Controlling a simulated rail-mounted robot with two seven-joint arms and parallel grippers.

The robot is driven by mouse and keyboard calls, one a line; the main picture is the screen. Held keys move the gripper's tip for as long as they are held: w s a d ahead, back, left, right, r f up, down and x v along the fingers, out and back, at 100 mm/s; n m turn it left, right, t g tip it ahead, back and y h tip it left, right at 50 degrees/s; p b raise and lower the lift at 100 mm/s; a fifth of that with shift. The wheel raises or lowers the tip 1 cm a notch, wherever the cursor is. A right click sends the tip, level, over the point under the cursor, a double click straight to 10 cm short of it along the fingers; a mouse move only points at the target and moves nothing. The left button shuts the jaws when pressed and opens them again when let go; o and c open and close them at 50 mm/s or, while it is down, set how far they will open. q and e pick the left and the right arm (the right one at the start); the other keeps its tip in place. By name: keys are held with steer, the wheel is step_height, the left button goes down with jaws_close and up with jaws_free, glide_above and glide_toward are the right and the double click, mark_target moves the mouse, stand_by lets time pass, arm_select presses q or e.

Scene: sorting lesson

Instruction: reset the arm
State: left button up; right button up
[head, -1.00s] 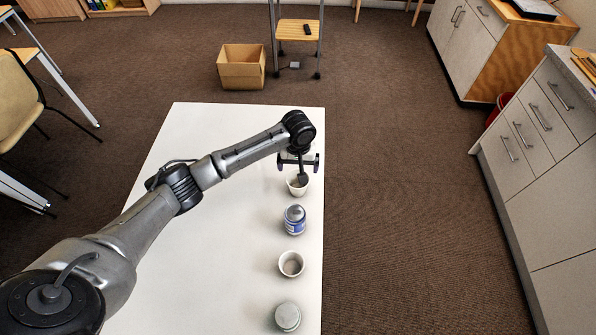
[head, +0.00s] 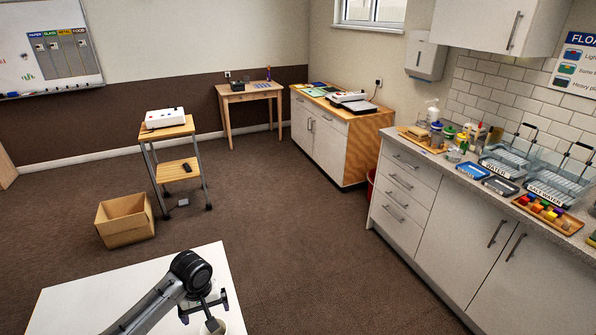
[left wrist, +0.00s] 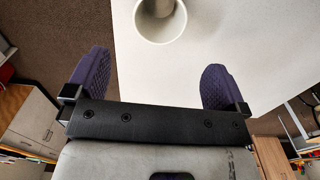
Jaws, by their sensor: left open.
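My left gripper (head: 204,309) is at the bottom of the head view, over the far end of the white table. In the left wrist view its two purple-padded fingers (left wrist: 153,78) are wide apart with nothing between them. A white cup (left wrist: 160,32) stands upright on the table just beyond the fingertips, apart from them. In the head view the cup is mostly hidden by the gripper and cut by the lower edge. My right gripper is not in view.
The white table (head: 90,300) is bare to the left of my arm. An open cardboard box (head: 125,221) and a wheeled trolley (head: 172,170) stand on the floor beyond it. A counter (head: 470,195) with trays and bottles runs along the right. Carpet between is clear.

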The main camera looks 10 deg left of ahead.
arm_select(q)
steer(key=shift+m, duration=0.3)
